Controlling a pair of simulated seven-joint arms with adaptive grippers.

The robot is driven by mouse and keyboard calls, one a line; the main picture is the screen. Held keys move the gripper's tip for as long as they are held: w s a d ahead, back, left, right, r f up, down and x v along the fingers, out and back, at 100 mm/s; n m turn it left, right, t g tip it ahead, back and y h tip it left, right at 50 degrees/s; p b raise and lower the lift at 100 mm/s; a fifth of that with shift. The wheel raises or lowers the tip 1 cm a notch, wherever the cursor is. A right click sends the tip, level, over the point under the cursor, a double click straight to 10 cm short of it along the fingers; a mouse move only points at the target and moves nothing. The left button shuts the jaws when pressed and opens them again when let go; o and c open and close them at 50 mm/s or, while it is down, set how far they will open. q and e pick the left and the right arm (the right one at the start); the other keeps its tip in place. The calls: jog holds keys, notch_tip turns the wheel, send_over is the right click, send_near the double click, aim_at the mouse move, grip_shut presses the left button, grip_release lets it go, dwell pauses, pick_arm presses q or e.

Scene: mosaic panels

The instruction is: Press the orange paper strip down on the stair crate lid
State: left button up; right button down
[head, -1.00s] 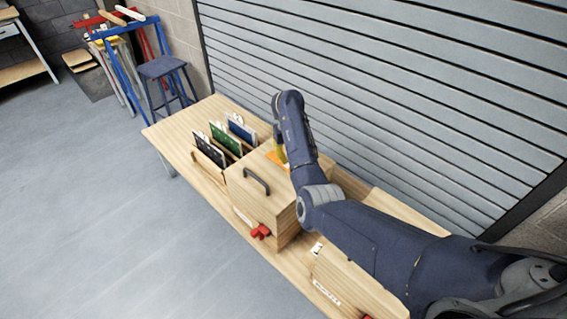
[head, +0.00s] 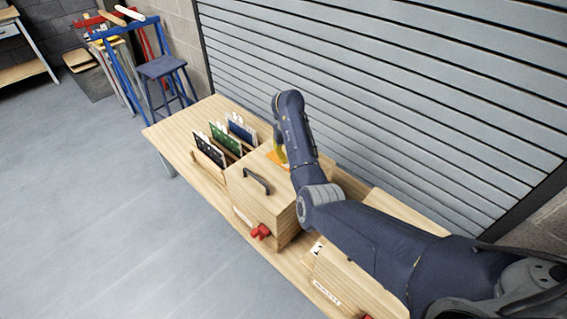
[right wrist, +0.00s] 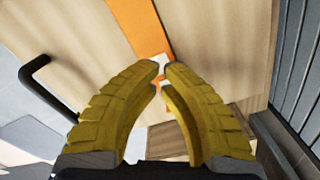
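The orange paper strip (head: 271,157) lies on the lid of a wooden crate (head: 250,190) with a dark handle; my arm partly hides it. In the right wrist view the strip (right wrist: 138,22) runs across the pale wood lid (right wrist: 215,45) to my fingertips, with a white patch by the tips. My right gripper (right wrist: 162,68) points down at the strip, its yellow fingertips almost together with a thin gap. I see nothing held between them. Whether the tips touch the strip cannot be told. My left gripper is not in view.
The dark handle (right wrist: 36,70) rises from the lid. A red knob (head: 261,231) sits on the crate's front. Black, green and blue panels (head: 225,139) stand in a rack to the left. Another labelled wooden box (head: 335,279) is under my arm. A slatted shutter (head: 400,90) stands behind the bench.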

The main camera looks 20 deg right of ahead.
aim_at(287, 165)
jog(key=shift+f, duration=1.75)
dwell(0.3)
dwell(0.5)
jog(key=shift+r, duration=4.05)
